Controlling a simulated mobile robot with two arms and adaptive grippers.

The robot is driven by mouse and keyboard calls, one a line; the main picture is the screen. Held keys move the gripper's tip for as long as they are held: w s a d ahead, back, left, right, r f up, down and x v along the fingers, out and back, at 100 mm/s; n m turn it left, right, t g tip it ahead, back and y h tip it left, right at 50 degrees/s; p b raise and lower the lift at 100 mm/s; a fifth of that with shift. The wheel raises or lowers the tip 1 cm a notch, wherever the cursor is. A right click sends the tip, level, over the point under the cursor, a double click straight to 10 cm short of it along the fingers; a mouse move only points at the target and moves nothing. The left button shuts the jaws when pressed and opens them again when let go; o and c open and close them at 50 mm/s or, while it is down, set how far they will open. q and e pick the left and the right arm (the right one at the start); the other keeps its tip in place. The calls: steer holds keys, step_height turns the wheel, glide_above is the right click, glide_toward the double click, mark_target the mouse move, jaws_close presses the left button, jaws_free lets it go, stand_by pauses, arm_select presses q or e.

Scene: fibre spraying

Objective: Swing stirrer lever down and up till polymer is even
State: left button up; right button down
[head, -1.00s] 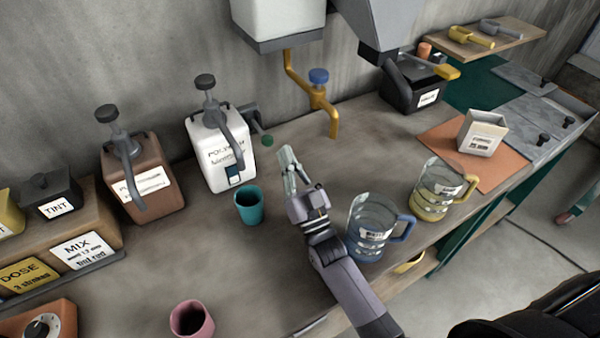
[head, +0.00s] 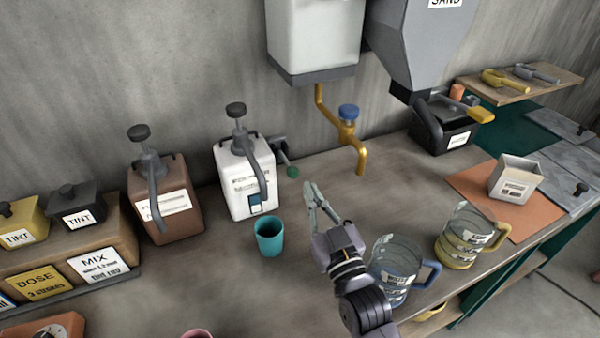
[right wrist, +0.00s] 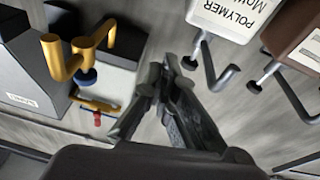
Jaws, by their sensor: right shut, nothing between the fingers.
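The white polymer container (head: 238,187) stands against the wall, with a pump on top. Its stirrer lever (head: 282,156) sticks out from its right side and slopes down to a green knob (head: 293,172). My right gripper (head: 312,190) is shut and empty, its fingertips just right of and below the knob in the head view; whether they touch it I cannot tell. In the right wrist view the shut fingers (right wrist: 160,78) point towards the wall, and the polymer container (right wrist: 228,18) appears upside down. The lever is not clear there. The polymer inside is hidden.
A teal cup (head: 269,238) stands in front of the container. A brown pump container (head: 170,205) is to its left. A yellow tap (head: 350,130) hangs to the right. A blue-handled jug (head: 395,268) and a yellow-handled jug (head: 463,235) stand beside my right arm.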

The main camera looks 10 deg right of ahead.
mark_target(287, 162)
steer(key=w+a+f+n+g+p, duration=0.1)
steer(key=w+p, duration=0.2)
steer(key=w, duration=0.7)
steer(key=shift+w+f, duration=0.35)
steer(key=shift+f, duration=0.05)
